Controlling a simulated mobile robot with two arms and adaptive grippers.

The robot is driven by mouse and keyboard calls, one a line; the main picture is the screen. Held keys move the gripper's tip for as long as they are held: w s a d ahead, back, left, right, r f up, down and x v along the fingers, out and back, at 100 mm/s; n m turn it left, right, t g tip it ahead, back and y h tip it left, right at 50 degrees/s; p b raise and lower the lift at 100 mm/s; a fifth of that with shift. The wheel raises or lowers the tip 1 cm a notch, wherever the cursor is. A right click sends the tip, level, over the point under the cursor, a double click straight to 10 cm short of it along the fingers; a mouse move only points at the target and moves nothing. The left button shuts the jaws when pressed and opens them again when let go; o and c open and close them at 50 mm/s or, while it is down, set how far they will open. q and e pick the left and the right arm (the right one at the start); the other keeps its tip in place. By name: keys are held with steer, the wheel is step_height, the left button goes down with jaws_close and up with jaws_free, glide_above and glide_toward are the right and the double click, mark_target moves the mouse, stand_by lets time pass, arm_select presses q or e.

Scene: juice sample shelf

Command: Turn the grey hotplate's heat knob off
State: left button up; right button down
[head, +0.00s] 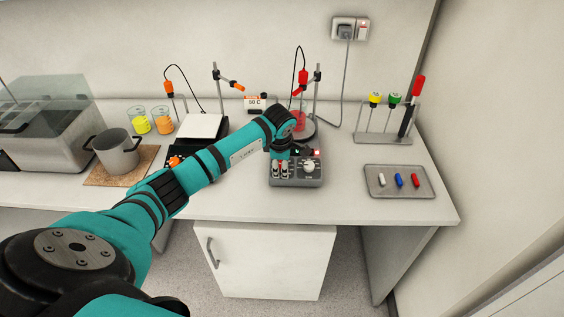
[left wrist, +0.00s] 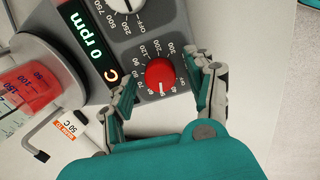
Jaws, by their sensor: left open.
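The grey hotplate (head: 299,183) stands near the front edge of the bench in the head view. Its red heat knob (left wrist: 160,74), ringed by a number scale, shows in the left wrist view. The knob's white mark points toward the bottom of that picture, near the low numbers; its exact setting is too small to read. My right gripper is not in view.
A white knob (left wrist: 126,4) with OFF and speed marks sits beside the red one. A display (left wrist: 86,42) reads 0 rpm. A beaker of red liquid (left wrist: 33,80) is close by. A grey tray (head: 399,193) holds coloured pieces at right. A pot (head: 117,155) stands at left.

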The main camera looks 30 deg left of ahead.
arm_select(q)
jaws_close()
stand_by(0.3)
steer(key=shift+f+n+b, duration=0.15)
steer(key=shift+n+b, duration=0.9)
steer(key=shift+n, duration=0.05)
steer(key=n+b, duration=0.2)
steer(key=n, duration=0.1)
steer(key=shift+n+b, duration=0.3)
steer(key=n+b, duration=0.2)
steer(key=n, duration=0.1)
steer(key=shift+n+b, duration=0.95)
steer(key=shift+n, duration=0.65)
